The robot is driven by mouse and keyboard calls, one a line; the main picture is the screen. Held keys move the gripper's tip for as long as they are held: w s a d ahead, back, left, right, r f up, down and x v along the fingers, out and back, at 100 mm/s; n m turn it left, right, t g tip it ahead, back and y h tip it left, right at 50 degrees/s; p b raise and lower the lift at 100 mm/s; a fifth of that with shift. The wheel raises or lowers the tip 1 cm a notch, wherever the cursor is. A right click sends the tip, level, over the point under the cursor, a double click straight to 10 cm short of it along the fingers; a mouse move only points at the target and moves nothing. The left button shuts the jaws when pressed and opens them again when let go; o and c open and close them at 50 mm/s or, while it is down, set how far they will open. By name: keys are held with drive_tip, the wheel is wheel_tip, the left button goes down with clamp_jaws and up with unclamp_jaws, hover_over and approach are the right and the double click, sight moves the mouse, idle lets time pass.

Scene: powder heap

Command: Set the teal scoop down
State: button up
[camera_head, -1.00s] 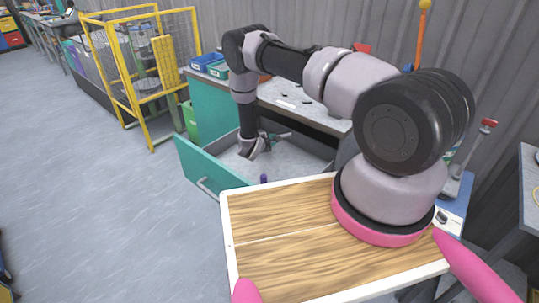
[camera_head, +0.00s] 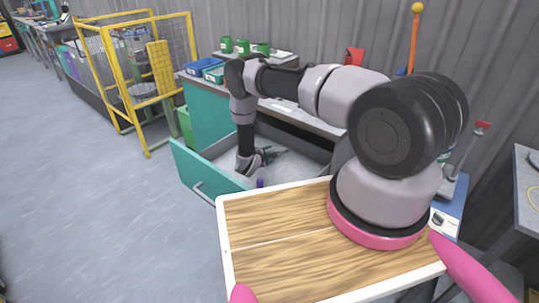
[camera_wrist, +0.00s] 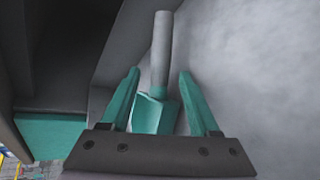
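The teal scoop (camera_wrist: 155,113) has a grey handle (camera_wrist: 161,48) pointing away from my gripper in the wrist view. It appears to lie on the light grey floor of an open teal drawer (camera_head: 206,176). My gripper (camera_wrist: 160,72) is open, its two teal fingers standing either side of the scoop with a visible gap on both sides. In the head view my gripper (camera_head: 262,158) is low inside the drawer. There the scoop is small and hard to separate from the fingers.
The drawer walls stand close around my gripper. A workbench (camera_head: 310,119) behind holds blue bins (camera_head: 203,66), and several green cups (camera_head: 243,46) stand farther back. A yellow cage (camera_head: 160,70) is at left. Open floor (camera_head: 80,190) lies at front left.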

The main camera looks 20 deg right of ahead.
drive_tip(key=shift+r, duration=0.1)
